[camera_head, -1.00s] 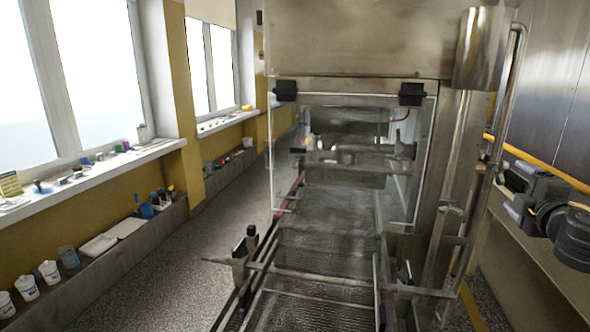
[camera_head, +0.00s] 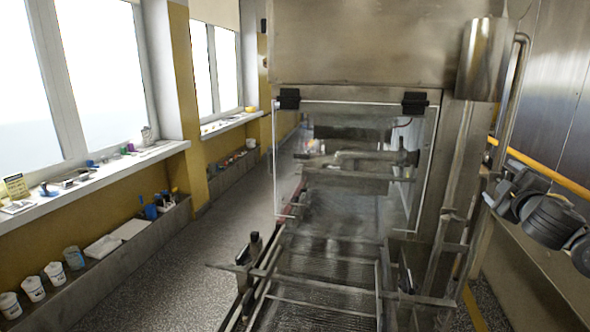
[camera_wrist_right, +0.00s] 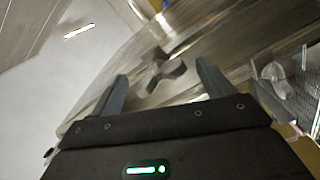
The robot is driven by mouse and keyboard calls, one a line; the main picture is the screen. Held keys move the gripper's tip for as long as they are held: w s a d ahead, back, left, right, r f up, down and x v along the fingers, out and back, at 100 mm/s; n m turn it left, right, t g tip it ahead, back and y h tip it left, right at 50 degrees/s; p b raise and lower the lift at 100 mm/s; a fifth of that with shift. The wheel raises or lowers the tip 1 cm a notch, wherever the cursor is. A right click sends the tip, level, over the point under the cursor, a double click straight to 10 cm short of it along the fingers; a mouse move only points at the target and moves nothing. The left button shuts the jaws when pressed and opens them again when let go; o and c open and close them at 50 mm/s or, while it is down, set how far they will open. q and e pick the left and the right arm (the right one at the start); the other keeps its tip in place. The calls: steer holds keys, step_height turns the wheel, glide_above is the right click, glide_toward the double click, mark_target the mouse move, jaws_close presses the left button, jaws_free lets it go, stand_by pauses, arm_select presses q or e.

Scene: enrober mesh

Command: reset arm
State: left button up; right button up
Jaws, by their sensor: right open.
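My right gripper (camera_head: 492,192) is at the right side of the head view, in front of the steel wall and beside the enrober machine. In the right wrist view its two dark fingers (camera_wrist_right: 164,88) stand apart, with nothing held between them. A blurred steel part with a knob shows beyond the fingers. The enrober (camera_head: 362,50) fills the middle of the head view, with its mesh belt (camera_head: 318,265) running toward me under a clear hinged guard (camera_head: 345,102). The right gripper is apart from the belt. My left gripper is out of view.
A yellow rail (camera_head: 550,174) runs along the right wall by my right arm. A metal post (camera_head: 450,190) stands between that arm and the belt. At left, a windowsill (camera_head: 100,172) and a low ledge hold cups and small items. The floor (camera_head: 200,262) between is clear.

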steer(key=m+p, duration=0.1)
steer(key=m, duration=0.2)
steer(key=shift+r, duration=0.2)
steer(key=m+p, duration=0.1)
steer(key=m, duration=0.3)
steer(key=shift+d, duration=0.1)
steer(key=m+p, duration=0.1)
steer(key=m, duration=0.5)
steer(key=shift+d, duration=0.15)
steer(key=shift+f, duration=0.15)
